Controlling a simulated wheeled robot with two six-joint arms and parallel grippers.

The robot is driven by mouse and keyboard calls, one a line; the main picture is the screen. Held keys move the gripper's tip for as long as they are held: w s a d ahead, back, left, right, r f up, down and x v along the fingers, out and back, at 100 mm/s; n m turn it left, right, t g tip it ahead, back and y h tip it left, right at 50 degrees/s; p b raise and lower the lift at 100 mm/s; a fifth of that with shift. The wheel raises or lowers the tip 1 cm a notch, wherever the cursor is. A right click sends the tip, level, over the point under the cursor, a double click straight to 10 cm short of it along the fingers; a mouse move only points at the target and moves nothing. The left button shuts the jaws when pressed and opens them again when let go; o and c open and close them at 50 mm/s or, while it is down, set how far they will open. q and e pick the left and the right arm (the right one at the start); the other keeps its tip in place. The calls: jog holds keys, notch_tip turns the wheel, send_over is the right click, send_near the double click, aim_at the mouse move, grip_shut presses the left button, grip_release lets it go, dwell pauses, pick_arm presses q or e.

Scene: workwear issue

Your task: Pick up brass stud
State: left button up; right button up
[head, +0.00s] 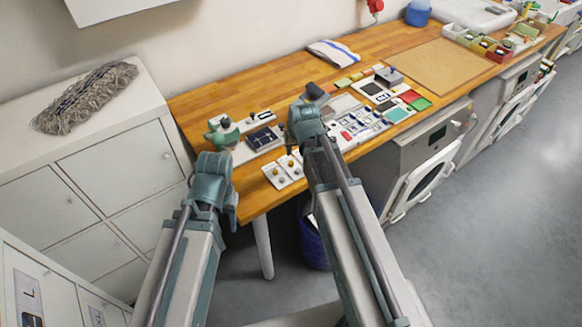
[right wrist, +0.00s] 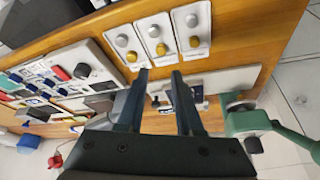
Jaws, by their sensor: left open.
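Three small white cards hold silver and brass studs at the table's front left edge. In the right wrist view, brass studs sit on the left card (right wrist: 131,57), middle card (right wrist: 161,49) and right card (right wrist: 194,42), each beside a silver stud. A brass stud also shows in the head view (head: 279,172). My right gripper (right wrist: 161,72) is open and empty; its fingertips point toward the cards, apart from the studs. In the head view it (head: 303,112) is over the table, right of the cards. My left gripper (head: 214,162) is open, left of the cards near the table's end.
A green hand press (right wrist: 247,122) stands near the cards; it also shows in the head view (head: 222,131). A white board with several coloured pieces (head: 358,124) lies right of my right gripper. A white cabinet (head: 115,145) stands left of the table.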

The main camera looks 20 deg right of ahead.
jog(key=b, duration=0.5)
send_over(291, 163)
jog(key=s, duration=0.3)
jog(key=f, duration=0.5)
jog(key=shift+w+f, duration=0.2)
jog(key=shift+f, duration=0.05)
jog(key=shift+f, duration=0.1)
jog(key=b+x, duration=0.4)
jog(key=x, duration=0.1)
jog(key=shift+f, duration=0.1)
jog(key=shift+s, duration=0.1)
grip_shut()
